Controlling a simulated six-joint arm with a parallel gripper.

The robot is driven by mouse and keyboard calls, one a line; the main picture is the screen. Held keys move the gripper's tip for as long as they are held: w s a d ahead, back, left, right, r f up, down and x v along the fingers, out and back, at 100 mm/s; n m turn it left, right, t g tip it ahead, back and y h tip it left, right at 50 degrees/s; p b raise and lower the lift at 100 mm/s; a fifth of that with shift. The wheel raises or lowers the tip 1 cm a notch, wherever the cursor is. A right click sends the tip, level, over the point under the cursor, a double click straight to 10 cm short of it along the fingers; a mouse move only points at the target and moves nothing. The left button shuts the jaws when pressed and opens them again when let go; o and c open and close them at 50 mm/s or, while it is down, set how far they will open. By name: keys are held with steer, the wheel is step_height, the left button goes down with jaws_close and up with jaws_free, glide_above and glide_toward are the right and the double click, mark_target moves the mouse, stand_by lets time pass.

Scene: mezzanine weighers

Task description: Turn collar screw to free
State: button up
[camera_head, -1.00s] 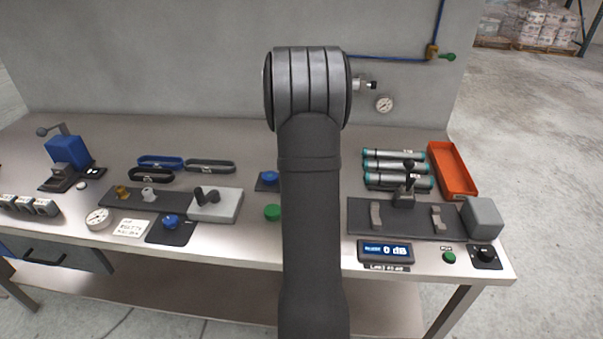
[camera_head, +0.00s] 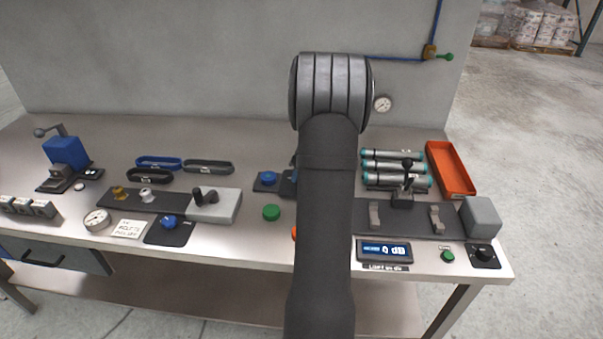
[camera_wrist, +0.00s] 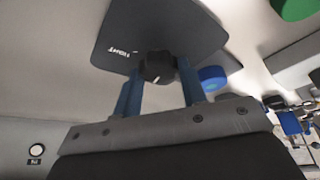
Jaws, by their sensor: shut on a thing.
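In the wrist view, a black round knob with a white mark, which I take as the collar screw (camera_wrist: 153,70), sits at the edge of a dark plate (camera_wrist: 155,28). The plate has a small white label that is hard to read. My gripper (camera_wrist: 158,82) has its two blue fingers on either side of the knob and is shut on it. In the head view my arm hides the gripper and the knob. I cannot tell how far the screw is turned.
A blue button (camera_wrist: 212,77) is just right of the fingers. A green button (camera_head: 271,212) stands left of my arm on the bench. Silver tubes (camera_head: 395,168), an orange tray (camera_head: 451,170) and a display (camera_head: 384,250) are to the right. A grey fixture block (camera_head: 214,205) is at left.

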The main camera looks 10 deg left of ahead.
steer(key=n+g, duration=0.1)
steer(key=n, duration=0.3)
steer(key=shift+w+n+g+y, duration=0.15)
steer(key=shift+n+g+y, duration=0.15)
steer(key=shift+g, duration=0.1)
steer(key=n+g, duration=0.1)
steer(key=n, duration=0.3)
steer(key=shift+w+n+g, duration=0.1)
steer(key=shift+n+g, duration=0.3)
steer(key=shift+d, duration=0.1)
steer(key=o, duration=1)
steer(key=shift+r, duration=0.1)
steer(key=v, duration=1.7)
steer(key=shift+d, duration=0.25)
